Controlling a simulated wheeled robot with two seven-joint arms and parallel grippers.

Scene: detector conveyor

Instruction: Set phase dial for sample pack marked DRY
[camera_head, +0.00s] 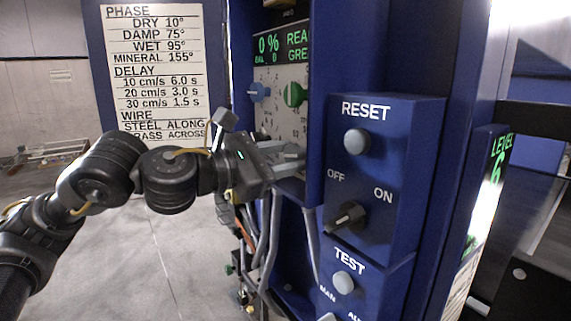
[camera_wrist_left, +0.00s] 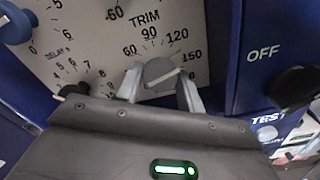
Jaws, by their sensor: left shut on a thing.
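The sign (camera_head: 155,75) at the left lists PHASE with DRY 10°. My left gripper (camera_head: 293,155) reaches in from the left to the lower part of the white dial panel (camera_head: 281,122). In the left wrist view its two fingers (camera_wrist_left: 160,84) are shut on a grey dial knob (camera_wrist_left: 160,72), one on each side. The scale around this knob reads 60, 90, 120 and 150; its lower part is hidden by the gripper. A pale line on the knob runs slightly up to the right; I cannot tell which end points. My right gripper is not in view.
A blue knob (camera_head: 258,92) and a green knob (camera_head: 294,94) sit above my gripper. A dark knob (camera_wrist_left: 75,90) shows beside the gripper. At the right is a blue box (camera_head: 385,130) with RESET button, OFF/ON switch (camera_head: 345,215) and TEST button (camera_head: 343,283). Cables hang below.

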